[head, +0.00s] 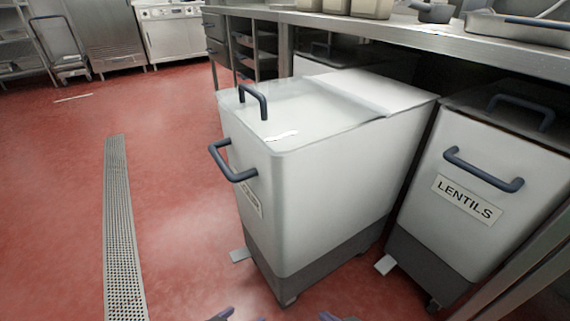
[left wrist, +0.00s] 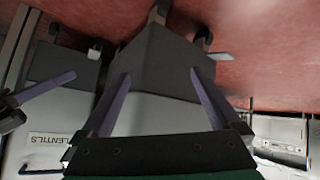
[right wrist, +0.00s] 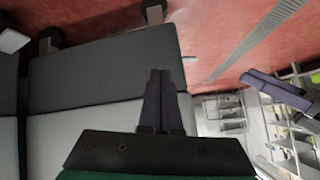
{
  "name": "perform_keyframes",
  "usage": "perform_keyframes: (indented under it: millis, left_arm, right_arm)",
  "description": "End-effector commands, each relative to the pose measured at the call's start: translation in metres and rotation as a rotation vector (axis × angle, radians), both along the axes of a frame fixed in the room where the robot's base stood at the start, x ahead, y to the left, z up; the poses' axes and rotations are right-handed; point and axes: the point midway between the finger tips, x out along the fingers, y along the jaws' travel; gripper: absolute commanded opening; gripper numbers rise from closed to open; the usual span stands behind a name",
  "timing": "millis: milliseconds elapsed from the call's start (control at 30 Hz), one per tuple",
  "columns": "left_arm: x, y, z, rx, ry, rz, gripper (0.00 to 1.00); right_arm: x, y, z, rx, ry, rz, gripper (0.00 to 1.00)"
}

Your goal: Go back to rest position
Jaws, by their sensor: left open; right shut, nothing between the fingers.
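My left gripper (left wrist: 160,75) is open and empty in the left wrist view, its two fingers wide apart before a bin's dark base. My right gripper (right wrist: 159,75) is shut with its fingers together and nothing between them, in front of a bin's dark lower part.
The pale bin has a clear lid (head: 330,108) and blue handles (head: 232,163). A LENTILS bin (head: 425,225) stands to its right, under a steel counter (head: 440,40). Red floor (head: 60,200) with a drain grate (head: 120,225) is free at left.

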Motion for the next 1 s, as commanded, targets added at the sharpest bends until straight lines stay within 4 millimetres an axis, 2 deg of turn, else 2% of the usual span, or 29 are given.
perform_keyframes:
  millis: [33, 200, 233, 367, 567, 667, 800, 900, 1000]
  left_arm:
    - [-0.004, -0.012, 0.015, -0.046, -0.037, -0.001, 0.97]
    - [-0.021, -0.047, 0.048, -0.236, -0.199, 0.044, 0.97]
    - [-0.02, -0.041, 0.052, -0.205, -0.181, 0.044, 0.97]
    - [-0.032, -0.017, 0.04, -0.085, -0.079, 0.04, 0.97]
    - [-0.068, 0.036, 0.036, 0.1, 0.112, 0.043, 0.97]
    - [-0.098, 0.069, 0.045, 0.194, 0.232, 0.048, 0.97]
    - [-0.152, 0.113, 0.068, 0.311, 0.415, 0.055, 0.97]
    - [-0.192, 0.136, 0.087, 0.369, 0.533, 0.057, 0.97]
    - [-0.22, 0.149, 0.096, 0.401, 0.614, 0.055, 0.97]
  right_arm:
    - [-0.004, 0.012, 0.015, 0.046, -0.037, 0.001, 0.0]
    - [-0.021, 0.047, 0.048, 0.237, -0.199, -0.044, 0.0]
    - [-0.02, 0.041, 0.052, 0.206, -0.18, -0.045, 0.0]
    - [-0.032, 0.017, 0.04, 0.086, -0.078, -0.041, 0.0]
    - [-0.067, -0.036, 0.037, -0.099, 0.11, -0.044, 0.0]
    - [-0.098, -0.069, 0.045, -0.195, 0.232, -0.05, 0.0]
    - [-0.152, -0.113, 0.068, -0.31, 0.414, -0.056, 0.0]
    - [-0.192, -0.137, 0.087, -0.368, 0.532, -0.057, 0.0]
    - [-0.22, -0.149, 0.096, -0.401, 0.613, -0.056, 0.0]
